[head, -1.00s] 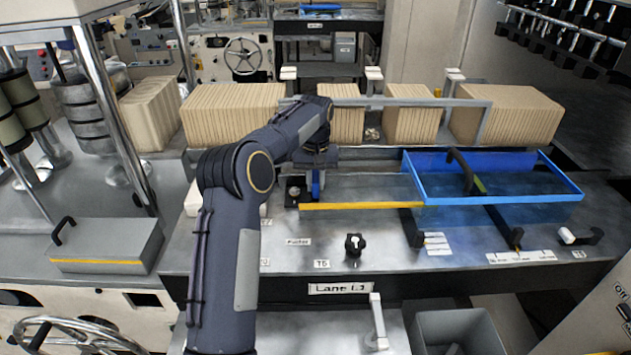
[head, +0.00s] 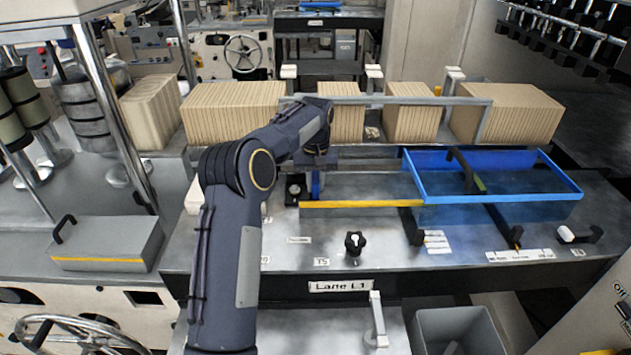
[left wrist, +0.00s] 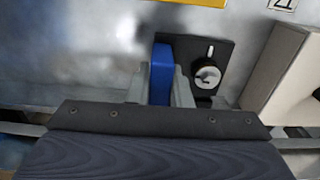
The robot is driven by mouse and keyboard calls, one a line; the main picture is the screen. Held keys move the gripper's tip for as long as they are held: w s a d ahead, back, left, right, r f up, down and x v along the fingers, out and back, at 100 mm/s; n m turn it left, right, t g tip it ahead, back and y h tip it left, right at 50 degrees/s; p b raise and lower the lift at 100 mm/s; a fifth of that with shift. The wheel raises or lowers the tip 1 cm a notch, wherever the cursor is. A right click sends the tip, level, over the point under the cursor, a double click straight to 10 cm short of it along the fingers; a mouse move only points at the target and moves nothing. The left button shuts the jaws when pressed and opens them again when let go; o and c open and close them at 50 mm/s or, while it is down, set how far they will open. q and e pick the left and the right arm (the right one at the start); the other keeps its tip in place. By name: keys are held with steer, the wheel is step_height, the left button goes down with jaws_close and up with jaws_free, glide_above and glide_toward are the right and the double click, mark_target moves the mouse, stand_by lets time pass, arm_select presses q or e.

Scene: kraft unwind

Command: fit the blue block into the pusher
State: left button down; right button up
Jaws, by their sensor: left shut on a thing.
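The blue block (left wrist: 161,75) is between the two fingers of my left gripper (left wrist: 162,88), which is shut on it, in the left wrist view. In the head view the blue block (head: 316,183) shows as a small upright blue strip below the left gripper (head: 315,172). Beside it is a dark plate with a round metal fitting (left wrist: 208,74), which also shows in the head view (head: 295,190). I cannot tell which part is the pusher, or whether the block touches it. My right gripper is not in view.
A yellow-edged bar (head: 360,204) runs right from near the block to a blue open-topped frame (head: 430,198). A black knob (head: 354,243) stands on the metal table in front. Stacks of brown card (head: 235,113) line the back. A pale box (left wrist: 280,70) is close to the gripper.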

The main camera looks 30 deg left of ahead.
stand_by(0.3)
arm_select(q)
steer(key=c, duration=1.3)
jaws_free()
steer(key=shift+o, duration=0.2)
steer(key=shift+r, duration=0.1)
